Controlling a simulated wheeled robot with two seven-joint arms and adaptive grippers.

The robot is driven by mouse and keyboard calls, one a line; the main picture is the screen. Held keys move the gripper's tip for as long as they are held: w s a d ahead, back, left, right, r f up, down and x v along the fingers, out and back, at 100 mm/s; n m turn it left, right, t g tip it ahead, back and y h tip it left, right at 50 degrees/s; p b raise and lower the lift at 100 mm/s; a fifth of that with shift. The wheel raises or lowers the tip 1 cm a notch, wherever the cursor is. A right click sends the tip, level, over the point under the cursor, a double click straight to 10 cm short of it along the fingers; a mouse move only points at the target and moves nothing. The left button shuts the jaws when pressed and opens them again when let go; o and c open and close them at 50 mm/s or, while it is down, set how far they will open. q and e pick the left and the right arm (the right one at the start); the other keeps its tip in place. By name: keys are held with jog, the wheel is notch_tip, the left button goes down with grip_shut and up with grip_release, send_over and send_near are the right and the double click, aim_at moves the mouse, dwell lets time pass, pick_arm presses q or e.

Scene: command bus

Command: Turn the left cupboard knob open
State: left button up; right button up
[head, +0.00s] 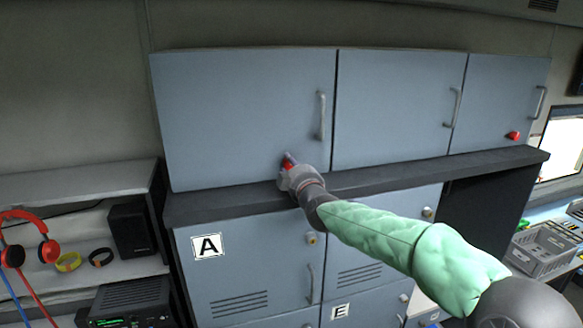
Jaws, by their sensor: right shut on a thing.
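The left cupboard door (235,110) is a wide blue-grey panel, and it looks shut. Its red knob (289,162) sits near the door's lower right corner, mostly covered by my gripper. My right gripper (290,164) is at the door and shut on this knob. The knob's exact turn angle is hidden by the fingers. My left gripper is not in view.
A vertical handle (321,116) is just above and right of my gripper. A middle door (395,105) and a right door with another red knob (513,135) adjoin. A dark ledge (235,201) runs below. Red headphones (32,235) are at the left.

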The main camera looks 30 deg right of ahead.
jog(key=shift+f, duration=0.1)
jog(key=m+b, duration=0.1)
jog(key=m, duration=0.3)
jog(key=shift+f, duration=0.1)
jog(key=m+b, duration=0.1)
jog(key=m, duration=0.3)
jog(key=shift+m, duration=0.3)
jog(key=m+b, duration=0.1)
jog(key=m, duration=0.3)
jog(key=shift+a+b, duration=0.1)
jog(key=shift+b, duration=0.25)
jog(key=m+b, duration=0.1)
jog(key=m, duration=0.3)
jog(key=shift+m, duration=0.4)
jog(key=o, duration=1.1)
jog(key=shift+o, duration=0.2)
